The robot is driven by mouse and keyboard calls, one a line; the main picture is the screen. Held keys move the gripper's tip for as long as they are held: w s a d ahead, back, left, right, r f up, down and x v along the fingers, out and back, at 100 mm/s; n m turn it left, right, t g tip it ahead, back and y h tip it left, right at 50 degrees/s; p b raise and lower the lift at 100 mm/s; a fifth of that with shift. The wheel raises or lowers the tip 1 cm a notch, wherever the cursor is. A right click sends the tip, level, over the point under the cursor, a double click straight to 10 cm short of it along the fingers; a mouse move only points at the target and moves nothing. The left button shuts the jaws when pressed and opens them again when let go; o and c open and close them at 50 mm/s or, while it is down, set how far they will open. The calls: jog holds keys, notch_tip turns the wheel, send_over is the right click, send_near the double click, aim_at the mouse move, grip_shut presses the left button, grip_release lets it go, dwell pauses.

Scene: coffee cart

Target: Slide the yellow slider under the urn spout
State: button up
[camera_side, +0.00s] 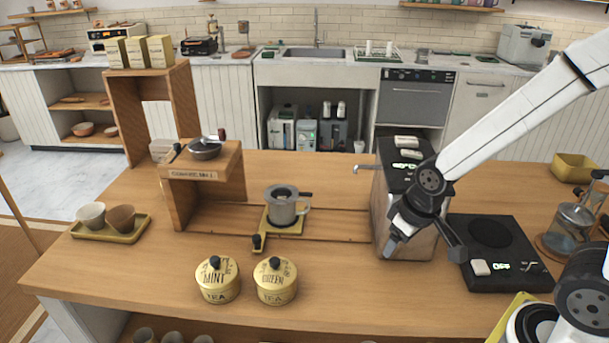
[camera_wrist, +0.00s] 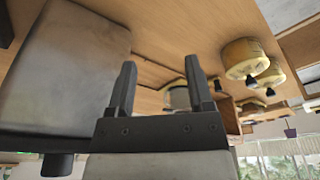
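The yellow slider (camera_side: 290,231) sits on a wooden track in the middle of the counter, with a black knob (camera_side: 258,241) at its front left. A grey metal mug (camera_side: 281,208) with a strainer-like top stands on it; the mug also shows in the wrist view (camera_wrist: 178,98). The steel urn (camera_side: 393,215) stands to the right, its spout (camera_side: 363,168) pointing left, clear of the slider and to its right. My gripper (camera_side: 424,250) is in front of the urn with fingers apart and empty. The wrist view shows the open fingers (camera_wrist: 160,62) with the urn (camera_wrist: 65,70) close on the left.
Two yellow tea tins (camera_side: 217,281) (camera_side: 275,281) stand in front of the slider. A wooden stand (camera_side: 185,205) with a small pan is to its left, beside a tray (camera_side: 135,228) with two cups. A black hot plate (camera_side: 505,270) is right of the urn.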

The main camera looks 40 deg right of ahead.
jog(key=w+a+n+g, duration=0.1)
jog(key=w+a+n, duration=0.35)
jog(key=w, duration=1.15)
jog(key=n+g, duration=0.1)
send_over(257, 236)
jog(key=shift+s+d+f, duration=0.15)
jog(key=shift+f, duration=0.45)
jog(key=shift+s+d+f, duration=0.15)
jog(key=shift+f, duration=0.45)
jog(key=shift+w+a+f+n+g, duration=0.15)
jog(key=shift+w+a+n+g, duration=0.15)
jog(key=shift+a, duration=0.1)
jog(key=shift+f, duration=3.9)
grip_shut()
